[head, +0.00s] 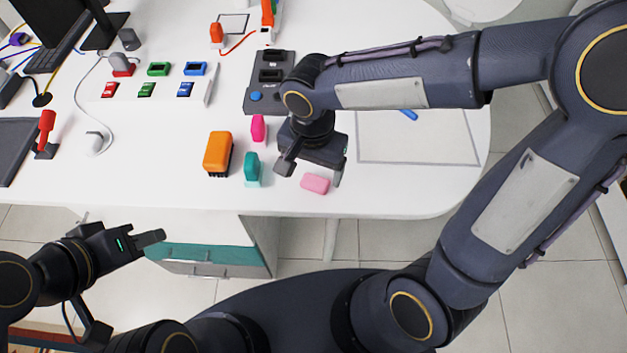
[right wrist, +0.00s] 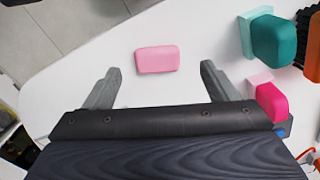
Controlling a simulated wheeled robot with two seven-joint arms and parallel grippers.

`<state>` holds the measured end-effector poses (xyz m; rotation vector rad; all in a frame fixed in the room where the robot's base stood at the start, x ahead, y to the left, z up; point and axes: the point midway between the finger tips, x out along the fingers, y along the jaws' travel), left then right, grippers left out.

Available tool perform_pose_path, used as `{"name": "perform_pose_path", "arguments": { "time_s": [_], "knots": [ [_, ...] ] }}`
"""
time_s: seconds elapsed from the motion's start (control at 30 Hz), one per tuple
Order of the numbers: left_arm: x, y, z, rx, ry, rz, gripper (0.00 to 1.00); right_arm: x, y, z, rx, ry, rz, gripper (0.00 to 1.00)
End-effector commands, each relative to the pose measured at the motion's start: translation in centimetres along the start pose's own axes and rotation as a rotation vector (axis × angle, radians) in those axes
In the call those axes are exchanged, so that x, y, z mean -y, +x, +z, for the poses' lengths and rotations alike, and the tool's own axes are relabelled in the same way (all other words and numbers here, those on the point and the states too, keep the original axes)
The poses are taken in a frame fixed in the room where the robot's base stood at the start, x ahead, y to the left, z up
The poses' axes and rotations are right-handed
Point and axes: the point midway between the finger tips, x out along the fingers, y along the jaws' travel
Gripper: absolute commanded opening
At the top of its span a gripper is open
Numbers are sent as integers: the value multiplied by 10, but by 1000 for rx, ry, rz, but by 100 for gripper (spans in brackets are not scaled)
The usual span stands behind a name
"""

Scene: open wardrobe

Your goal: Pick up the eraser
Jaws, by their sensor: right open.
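The pink eraser (head: 315,183) lies flat on the white table near its front edge. It also shows in the right wrist view (right wrist: 157,59), centred just beyond the gap between the fingertips. My right gripper (head: 311,174) is open and empty, with its fingers spread wider than the eraser and not touching it. My left gripper (head: 118,228) is in front of the table's edge, away from the eraser. Its fingers look apart with nothing between them.
Left of the eraser stand a teal stamp-like block (head: 251,167), a magenta one (head: 258,128) and an orange brush (head: 217,153). A dark device (head: 268,85) sits behind my right gripper. A whiteboard (head: 440,140) lies to the right. The table around the eraser's front is clear.

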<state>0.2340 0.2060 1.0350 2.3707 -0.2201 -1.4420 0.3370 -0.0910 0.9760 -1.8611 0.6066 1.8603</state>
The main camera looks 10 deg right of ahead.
Motion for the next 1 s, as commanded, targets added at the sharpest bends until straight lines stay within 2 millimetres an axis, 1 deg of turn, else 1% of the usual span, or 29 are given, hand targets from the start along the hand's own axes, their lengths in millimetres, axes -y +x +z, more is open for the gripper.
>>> {"name": "perform_pose_path", "arguments": {
  "time_s": [0.1,0.23,0.33,0.53,0.57,0.9,1.0],
  "knots": [
    [-2,-4,-2,0,0,0,36,-5,18,1,4,-2,6,80],
    [-1,-3,-2,0,0,0,36,-4,36,1,2,-1,4,80],
    [-1,-3,-2,0,0,0,36,-4,40,1,2,0,1,80],
    [-1,-3,-2,0,0,0,36,-4,41,1,1,0,0,80],
    [-1,-3,-2,0,0,0,36,-4,41,1,1,0,0,77],
    [-1,-3,-2,0,0,0,36,-4,40,1,1,0,-1,33],
    [-1,-3,-2,0,0,0,36,-4,40,1,1,0,-1,32]
  ]
}}
